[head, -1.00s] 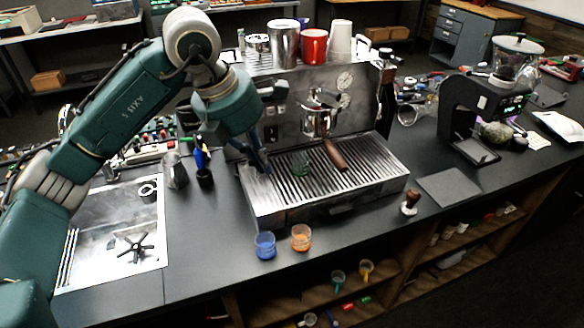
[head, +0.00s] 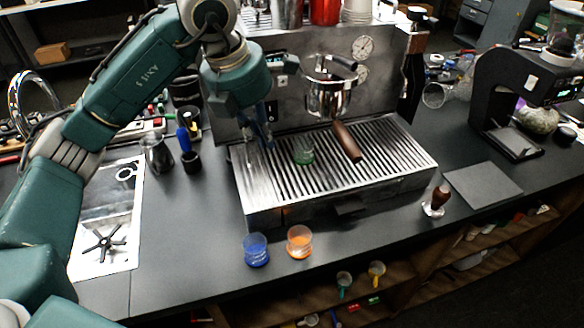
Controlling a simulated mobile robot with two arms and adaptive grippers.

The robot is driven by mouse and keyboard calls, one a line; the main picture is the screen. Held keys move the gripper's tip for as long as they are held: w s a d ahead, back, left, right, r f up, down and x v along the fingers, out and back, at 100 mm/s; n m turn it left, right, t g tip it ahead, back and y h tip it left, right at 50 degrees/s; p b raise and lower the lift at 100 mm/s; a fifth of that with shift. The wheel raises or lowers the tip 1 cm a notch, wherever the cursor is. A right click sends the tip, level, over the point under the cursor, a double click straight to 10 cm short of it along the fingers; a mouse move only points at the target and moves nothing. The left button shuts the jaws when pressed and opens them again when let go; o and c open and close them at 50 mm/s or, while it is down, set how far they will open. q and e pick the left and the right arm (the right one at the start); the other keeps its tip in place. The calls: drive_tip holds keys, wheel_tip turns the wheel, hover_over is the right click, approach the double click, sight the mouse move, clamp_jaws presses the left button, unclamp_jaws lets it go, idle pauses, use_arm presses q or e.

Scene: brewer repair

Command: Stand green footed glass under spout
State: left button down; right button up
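The green footed glass (head: 303,152) stands upright on the ribbed drip tray (head: 405,163) of the espresso machine. My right gripper is out of view.
A blue glass (head: 256,250) and an orange glass (head: 299,242) stand at the counter's front edge. A black grinder (head: 515,95) stands far right.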

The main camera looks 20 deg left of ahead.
sight(294, 168)
use_arm(q)
drive_tip(key=p+x, duration=0.1)
drive_tip(key=x, duration=0.4)
drive_tip(key=p+x, duration=0.1)
drive_tip(key=x, duration=0.4)
drive_tip(key=shift+s+f, duration=0.2)
drive_tip(key=shift+f, duration=0.05)
drive_tip(key=w+d+p, duration=0.2)
drive_tip(key=w, duration=0.1)
drive_tip(key=shift+w+f, duration=0.15)
drive_tip(key=shift+f, duration=0.1)
drive_tip(key=shift+w+f+p, duration=0.1)
drive_tip(key=shift+w+p, duration=0.1)
drive_tip(key=shift+p, duration=0.1)
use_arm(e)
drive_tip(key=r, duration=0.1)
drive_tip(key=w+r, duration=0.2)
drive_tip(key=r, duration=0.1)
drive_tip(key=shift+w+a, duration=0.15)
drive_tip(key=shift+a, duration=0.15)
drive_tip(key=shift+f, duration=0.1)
